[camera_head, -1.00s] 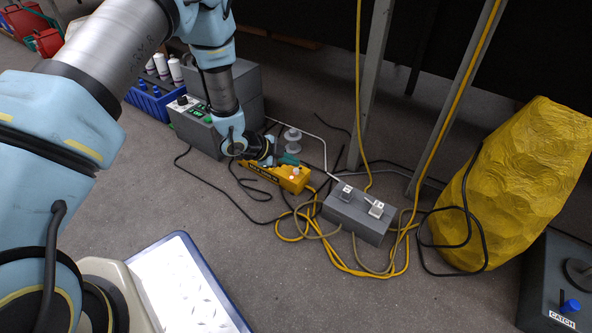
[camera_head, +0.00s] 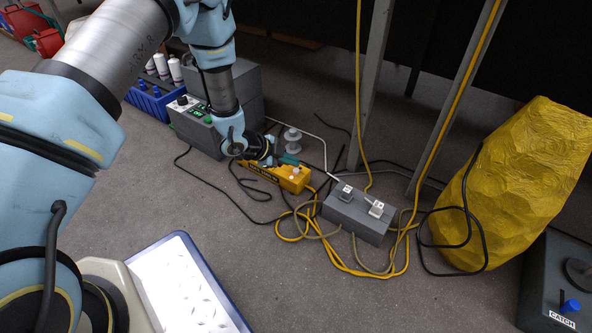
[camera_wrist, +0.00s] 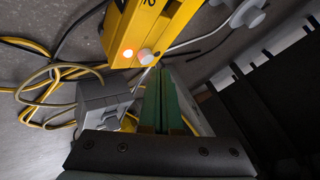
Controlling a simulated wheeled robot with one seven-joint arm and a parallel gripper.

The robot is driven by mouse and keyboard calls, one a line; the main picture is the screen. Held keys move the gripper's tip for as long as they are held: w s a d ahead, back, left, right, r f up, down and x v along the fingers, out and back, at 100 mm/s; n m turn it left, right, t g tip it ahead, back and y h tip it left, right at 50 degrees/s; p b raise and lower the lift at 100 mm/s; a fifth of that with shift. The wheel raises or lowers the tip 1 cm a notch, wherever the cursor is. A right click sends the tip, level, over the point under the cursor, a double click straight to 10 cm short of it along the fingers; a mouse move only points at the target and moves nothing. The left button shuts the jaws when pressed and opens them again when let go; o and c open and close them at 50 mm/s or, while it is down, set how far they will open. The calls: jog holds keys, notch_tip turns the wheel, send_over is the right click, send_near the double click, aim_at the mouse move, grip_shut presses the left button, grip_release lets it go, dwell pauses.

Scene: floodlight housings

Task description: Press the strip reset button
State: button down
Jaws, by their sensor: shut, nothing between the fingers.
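The yellow power strip (camera_head: 285,178) lies on the floor in the middle of the head view. My gripper (camera_head: 291,160) is shut and empty, with green fingers, just above the strip's end. In the wrist view the shut fingertips (camera_wrist: 158,76) point towards the strip, close to the pale button. I cannot tell whether they touch it.
A grey box with two switches or plugs (camera_head: 358,213) stands right of the strip, amid tangled yellow and black cables (camera_head: 345,262). A grey spool (camera_head: 292,140) stands behind the strip. Metal legs (camera_head: 370,85) and a large yellow bulky object (camera_head: 515,190) stand right.

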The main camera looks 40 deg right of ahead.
aim_at(292, 174)
jog(key=shift+f, duration=0.1)
jog(key=shift+f, duration=0.3)
jog(key=shift+f, duration=0.4)
dwell(0.5)
dwell(0.4)
jog(key=shift+r+p, duration=0.55)
jog(key=shift+r, duration=0.25)
notch_tip(292, 174, up, 5)
jog(key=p, duration=0.4)
dwell(0.4)
